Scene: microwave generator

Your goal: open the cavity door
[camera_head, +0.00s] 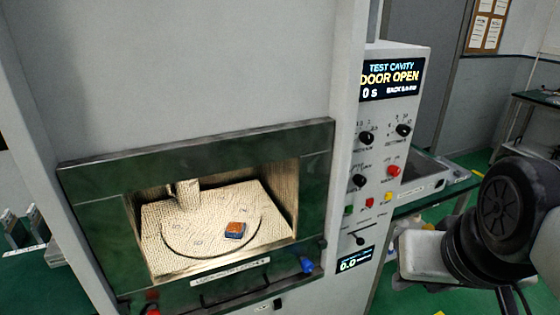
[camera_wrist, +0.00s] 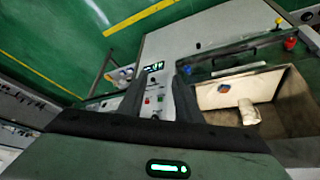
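The test cavity (camera_head: 205,222) is an opening in the machine's front with a dark green frame (camera_head: 100,190). Its lit interior is exposed, with a round turntable and a small blue and orange block (camera_head: 235,230). The display (camera_head: 392,78) reads "DOOR OPEN". No door panel covers the opening; where the door itself sits is unclear. A dark handle-like bar (camera_head: 240,298) runs below the opening. The cavity also shows in the wrist view (camera_wrist: 290,105). My gripper (camera_wrist: 158,98) has two dark fingers spread apart, with nothing visible between them, away from the cavity.
The control panel (camera_head: 380,165) right of the cavity carries knobs and coloured buttons. A blue knob (camera_head: 307,265) and a red knob (camera_head: 152,311) sit below the opening. A bench with a tray (camera_head: 425,175) stands behind at right. Green floor (camera_wrist: 70,40) shows free room.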

